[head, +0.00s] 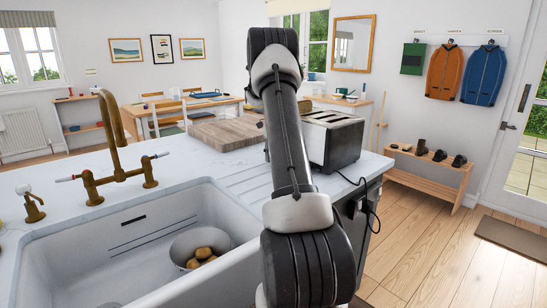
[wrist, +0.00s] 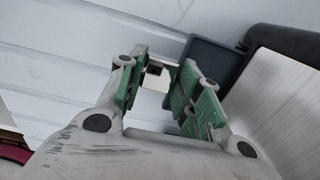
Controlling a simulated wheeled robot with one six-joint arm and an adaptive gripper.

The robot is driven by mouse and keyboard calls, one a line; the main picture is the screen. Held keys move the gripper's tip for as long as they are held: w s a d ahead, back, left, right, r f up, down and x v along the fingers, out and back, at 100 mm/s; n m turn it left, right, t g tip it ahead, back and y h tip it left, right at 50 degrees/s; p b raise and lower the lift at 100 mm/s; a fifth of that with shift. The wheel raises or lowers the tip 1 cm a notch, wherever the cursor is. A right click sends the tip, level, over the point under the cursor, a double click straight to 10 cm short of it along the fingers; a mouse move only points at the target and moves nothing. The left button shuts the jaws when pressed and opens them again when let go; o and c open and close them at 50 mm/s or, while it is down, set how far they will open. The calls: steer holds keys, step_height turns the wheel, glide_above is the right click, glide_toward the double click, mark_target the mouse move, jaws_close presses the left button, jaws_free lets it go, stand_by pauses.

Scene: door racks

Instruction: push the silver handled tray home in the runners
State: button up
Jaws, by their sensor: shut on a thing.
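My gripper (wrist: 158,75) shows in the wrist view, with green pads on both fingers. It is shut on a small pale piece with a dark square end (wrist: 154,70), which looks like the handle of the silver handled tray. Most of this piece is hidden by the fingers. The tray's body and the runners cannot be made out for certain. In the head view my arm stands in front of the counter, and neither gripper nor tray shows.
In the wrist view a dark blue-grey block (wrist: 212,60) and a pale panel (wrist: 275,105) are close on the right. In the head view there are a sink (head: 65,245) with a bowl of potatoes (head: 200,247), a toaster (head: 335,139) and open wooden floor (head: 430,250) at right.

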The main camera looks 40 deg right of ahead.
steer(key=shift+s+d, duration=0.1)
steer(key=shift+d, duration=1.6)
steer(key=o, duration=1.3)
steer(key=shift+d+r, duration=0.1)
steer(key=shift+r, duration=0.05)
step_height(320, 180, up, 12)
steer(key=shift+f, duration=0.1)
